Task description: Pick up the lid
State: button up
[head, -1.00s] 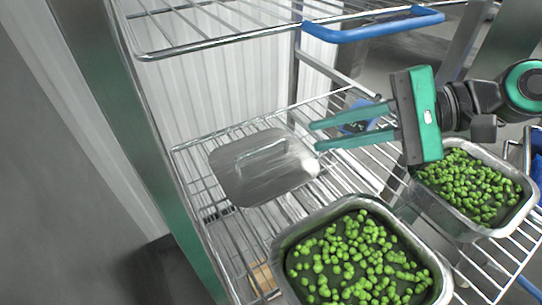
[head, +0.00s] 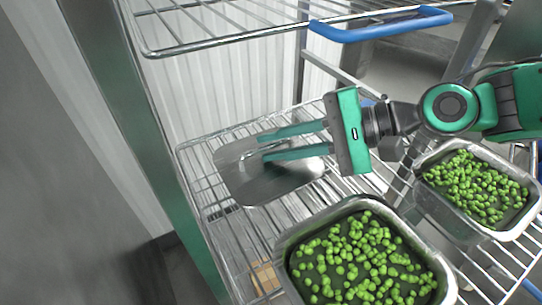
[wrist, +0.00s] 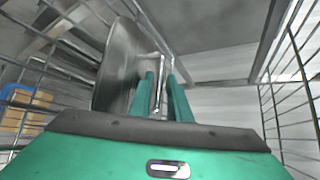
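The metal lid (head: 272,183) lies flat on the wire shelf at the left in the head view. Its raised handle is mostly hidden there by my fingers. My gripper (head: 263,146) is over the lid, its two green fingers apart. In the wrist view, the lid (wrist: 117,70) stands left of centre, and its handle (wrist: 159,88) shows between the fingers of my gripper (wrist: 163,92). The fingers are on either side of the handle; I cannot tell whether either touches it.
A metal pan of green peas (head: 283,250) stands in front on the wire shelf (head: 222,235). A second pea pan (head: 529,218) is at the right. An upper wire shelf with a blue-edged bar (head: 380,27) is above. A green post (head: 150,150) is at the left.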

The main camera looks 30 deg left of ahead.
grip_shut()
